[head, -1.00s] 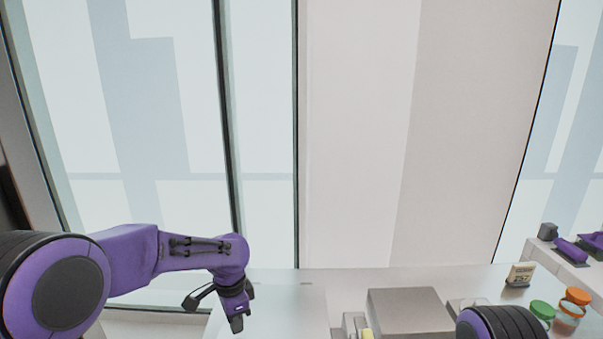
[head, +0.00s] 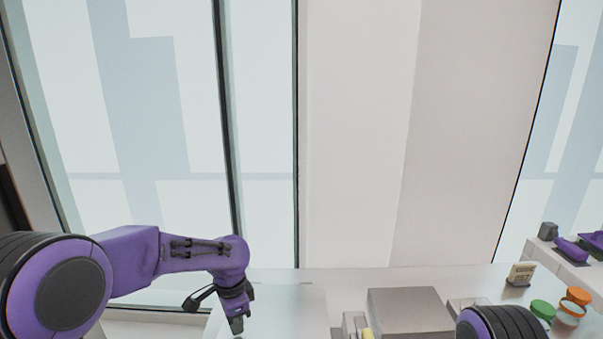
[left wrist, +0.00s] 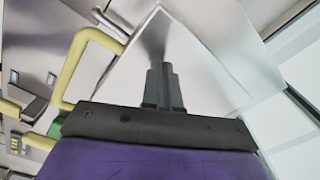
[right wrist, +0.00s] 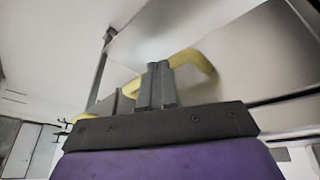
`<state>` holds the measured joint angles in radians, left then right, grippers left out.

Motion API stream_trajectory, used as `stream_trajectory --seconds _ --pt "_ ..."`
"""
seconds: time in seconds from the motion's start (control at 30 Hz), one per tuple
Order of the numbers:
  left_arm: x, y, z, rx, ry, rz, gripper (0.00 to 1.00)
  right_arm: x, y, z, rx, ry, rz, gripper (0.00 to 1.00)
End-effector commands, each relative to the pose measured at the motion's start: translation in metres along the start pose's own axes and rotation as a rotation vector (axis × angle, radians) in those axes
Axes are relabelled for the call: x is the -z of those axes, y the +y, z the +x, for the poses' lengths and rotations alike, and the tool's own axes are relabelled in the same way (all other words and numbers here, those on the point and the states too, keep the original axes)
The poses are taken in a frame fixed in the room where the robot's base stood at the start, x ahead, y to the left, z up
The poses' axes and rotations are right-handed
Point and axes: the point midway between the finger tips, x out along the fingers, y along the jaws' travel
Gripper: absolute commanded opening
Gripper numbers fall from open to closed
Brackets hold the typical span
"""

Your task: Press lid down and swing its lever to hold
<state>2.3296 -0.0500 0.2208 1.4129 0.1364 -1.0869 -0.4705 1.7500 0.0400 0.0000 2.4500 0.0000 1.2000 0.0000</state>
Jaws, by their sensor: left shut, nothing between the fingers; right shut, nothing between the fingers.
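A grey metal box with a flat top (head: 405,302) stands on the counter at the lower middle of the head view. I cannot tell surely whether this top is the lid, and I cannot make out the lever. My left gripper (head: 237,324) points down, left of the box and apart from it. In the left wrist view its fingers (left wrist: 161,70) are shut and empty, with a yellow handle (left wrist: 73,65) to their left. My right gripper (right wrist: 158,70) shows only in its wrist view, shut and empty. A yellow handle (right wrist: 200,62) lies behind its fingertips, under a metal panel (right wrist: 220,35); contact is unclear.
The pale counter (head: 340,285) has free room left of the box. Jars with a green lid (head: 542,309) and an orange lid (head: 578,296) and a small labelled block (head: 521,274) stand at right. Small grey blocks (head: 354,324) sit by the box's left side.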

Motion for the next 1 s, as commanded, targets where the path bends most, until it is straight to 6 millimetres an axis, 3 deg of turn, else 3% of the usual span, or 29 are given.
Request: stream_trajectory --seconds 1.0 --pt "0.0 0.0 0.043 -0.001 0.0 0.0 0.0 -0.006 -0.001 0.015 0.0 0.0 0.0 0.0"
